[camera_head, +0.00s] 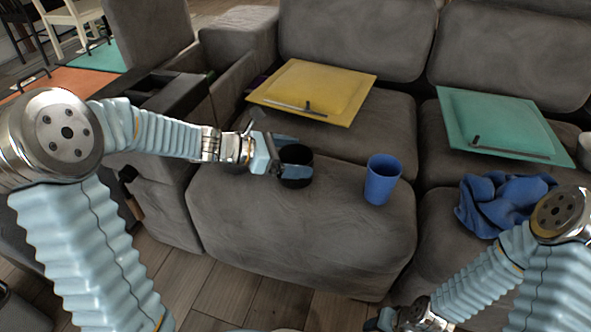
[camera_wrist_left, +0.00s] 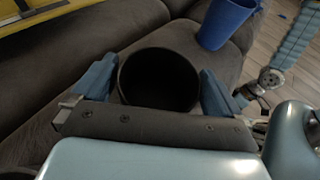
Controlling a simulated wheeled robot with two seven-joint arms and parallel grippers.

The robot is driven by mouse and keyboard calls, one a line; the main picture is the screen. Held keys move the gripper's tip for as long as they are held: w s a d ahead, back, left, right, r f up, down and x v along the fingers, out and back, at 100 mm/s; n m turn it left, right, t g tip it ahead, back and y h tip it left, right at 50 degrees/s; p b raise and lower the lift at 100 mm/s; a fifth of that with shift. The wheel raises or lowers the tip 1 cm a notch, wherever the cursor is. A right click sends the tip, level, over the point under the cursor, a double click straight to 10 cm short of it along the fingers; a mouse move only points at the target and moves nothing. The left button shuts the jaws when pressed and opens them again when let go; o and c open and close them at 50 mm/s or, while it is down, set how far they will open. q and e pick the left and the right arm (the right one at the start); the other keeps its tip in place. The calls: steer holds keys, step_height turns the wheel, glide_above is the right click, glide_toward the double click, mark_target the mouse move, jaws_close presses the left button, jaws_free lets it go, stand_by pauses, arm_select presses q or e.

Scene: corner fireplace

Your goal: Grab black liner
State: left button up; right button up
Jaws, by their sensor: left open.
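The black liner (camera_head: 296,172) is a dark, round, open-topped cup shape on the grey sofa seat, left of the blue cup. My left gripper (camera_head: 286,158) is at it, with its fingers on either side. In the left wrist view the liner (camera_wrist_left: 158,78) lies between the two blue fingers of my left gripper (camera_wrist_left: 158,88), which are spread apart. I cannot tell whether either finger touches it. My right gripper (camera_head: 385,318) is low at the bottom edge in the head view, and its jaws are not clear.
A blue cup (camera_head: 382,180) stands to the right on the grey sofa (camera_head: 300,230). A blue cloth (camera_head: 500,200) lies farther right. A yellow tray-like cushion (camera_head: 318,88) and a teal one (camera_head: 500,122) lie behind. The seat front is clear.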

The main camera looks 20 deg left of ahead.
arm_select(q)
steer(key=c, duration=0.8)
steer(key=shift+o, duration=0.2)
